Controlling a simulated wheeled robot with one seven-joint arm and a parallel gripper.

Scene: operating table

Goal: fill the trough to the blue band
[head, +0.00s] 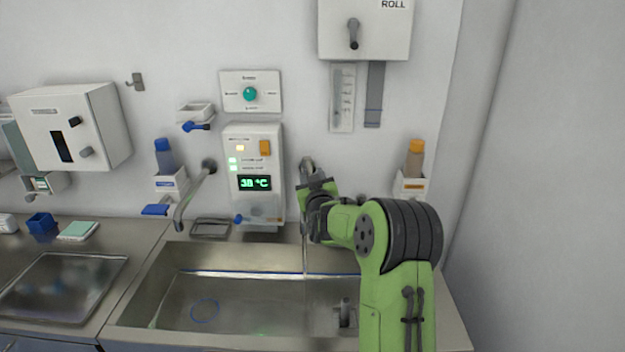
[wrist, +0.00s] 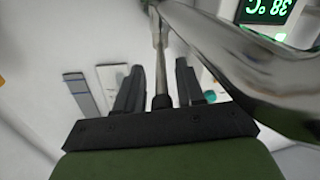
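The steel trough (head: 140,312) fills the lower middle of the head view. A blue band (head: 240,273) runs along its inner back wall. A thin stream of water (head: 305,262) falls into it below my gripper. The water level is hard to make out. The tap (head: 306,165) behind my gripper is mostly hidden; its shiny spout (wrist: 240,60) crosses the wrist view. My gripper (head: 318,190) is at the tap. In the wrist view its two fingers (wrist: 160,85) stand apart, with a thin metal rod (wrist: 161,98) between them and gaps at both sides.
A wall panel (head: 254,160) reads 38 °C. A second spout (head: 195,190) is to its left. A blue ring (head: 205,311) shows in the trough. An orange-capped bottle (head: 415,160) stands in a holder right of my gripper. A smaller sink (head: 65,285) is at left.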

